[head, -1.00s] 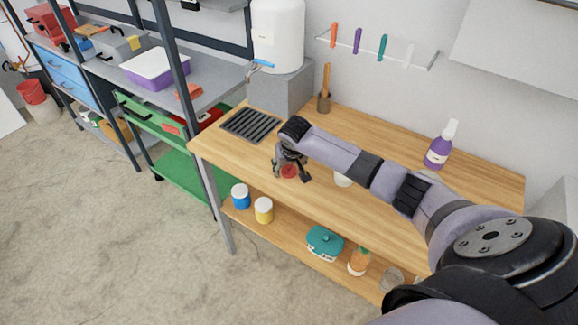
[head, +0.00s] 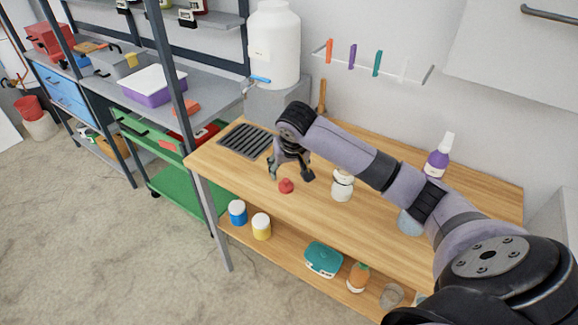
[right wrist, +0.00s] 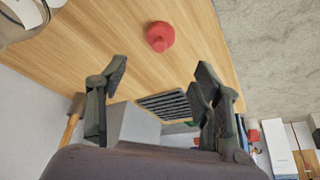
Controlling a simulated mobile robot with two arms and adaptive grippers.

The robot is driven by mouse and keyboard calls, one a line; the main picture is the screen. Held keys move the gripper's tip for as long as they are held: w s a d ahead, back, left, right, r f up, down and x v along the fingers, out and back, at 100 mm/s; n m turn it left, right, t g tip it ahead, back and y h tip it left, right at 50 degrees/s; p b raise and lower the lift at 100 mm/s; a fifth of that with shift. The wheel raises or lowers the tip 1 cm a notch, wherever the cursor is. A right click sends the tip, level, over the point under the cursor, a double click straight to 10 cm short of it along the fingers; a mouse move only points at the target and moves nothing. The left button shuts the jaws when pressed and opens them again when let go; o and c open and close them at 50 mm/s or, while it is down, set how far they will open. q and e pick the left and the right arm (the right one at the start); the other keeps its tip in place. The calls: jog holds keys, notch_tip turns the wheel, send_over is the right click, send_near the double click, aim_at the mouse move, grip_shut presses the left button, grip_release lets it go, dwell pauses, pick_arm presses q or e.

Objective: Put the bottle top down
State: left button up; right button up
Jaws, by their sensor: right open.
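The red bottle top (head: 286,186) rests on the wooden workbench (head: 245,185), near its front edge. It also shows in the right wrist view (right wrist: 160,36), apart from the fingers. My right gripper (head: 291,176) is open and empty, just above and behind the red top in the head view. In the right wrist view its two fingers (right wrist: 160,82) are spread wide with nothing between them. My left gripper is not in view.
A dark grate (head: 247,140) lies at the bench's left end. A purple spray bottle (head: 437,162) stands at the back right. Jars and a teal box (head: 323,260) sit on the lower shelf. The bench's front left is clear.

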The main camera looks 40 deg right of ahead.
jog(key=shift+s+a+r, duration=0.1)
jog(key=shift+s+r, duration=0.15)
jog(key=shift+r, duration=0.45)
